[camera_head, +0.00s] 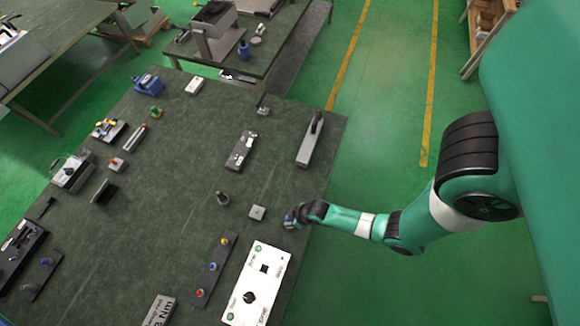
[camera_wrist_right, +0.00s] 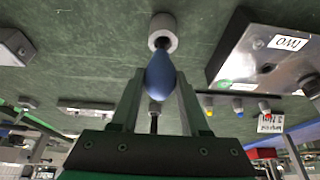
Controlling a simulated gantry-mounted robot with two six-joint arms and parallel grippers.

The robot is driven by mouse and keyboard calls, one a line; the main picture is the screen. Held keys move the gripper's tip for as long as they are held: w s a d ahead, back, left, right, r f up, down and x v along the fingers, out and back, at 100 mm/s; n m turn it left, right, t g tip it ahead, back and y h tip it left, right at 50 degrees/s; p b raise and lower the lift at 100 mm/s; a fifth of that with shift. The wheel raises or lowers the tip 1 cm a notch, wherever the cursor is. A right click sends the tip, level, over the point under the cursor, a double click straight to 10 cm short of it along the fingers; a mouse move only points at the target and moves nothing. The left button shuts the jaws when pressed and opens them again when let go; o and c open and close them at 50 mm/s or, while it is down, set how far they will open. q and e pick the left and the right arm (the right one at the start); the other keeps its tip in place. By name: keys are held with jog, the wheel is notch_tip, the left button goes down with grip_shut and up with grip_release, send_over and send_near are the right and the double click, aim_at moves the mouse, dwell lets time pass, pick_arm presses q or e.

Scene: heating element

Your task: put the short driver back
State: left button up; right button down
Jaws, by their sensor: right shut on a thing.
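In the right wrist view, my right gripper (camera_wrist_right: 158,90) is shut on a blue-handled tool, which looks like the short driver (camera_wrist_right: 160,76). A grey hollow cylinder (camera_wrist_right: 163,32) lies just beyond the blue handle. I cannot tell whether the handle touches it or enters it. The driver's lower part is partly hidden between the fingers. In the head view only a bit of blue shows at the gripper. My left gripper is not in view.
A white panel box (camera_head: 257,285) with a black knob stands near the gripper, beside a dark strip (camera_head: 213,268) with coloured pieces. The small grey block (camera_head: 257,212) is close on the left. A long grey fixture (camera_head: 310,140) stands farther back.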

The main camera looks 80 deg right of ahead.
notch_tip(320, 180, down, 3)
jog(key=shift+r+b, duration=0.2)
jog(key=shift+b, duration=0.3)
jog(key=shift+s+a, duration=0.15)
jog(key=shift+r, duration=0.15)
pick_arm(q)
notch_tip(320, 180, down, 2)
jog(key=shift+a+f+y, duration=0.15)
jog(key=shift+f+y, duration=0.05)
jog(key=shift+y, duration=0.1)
pick_arm(e)
jog(key=shift+c, duration=2)
grip_release()
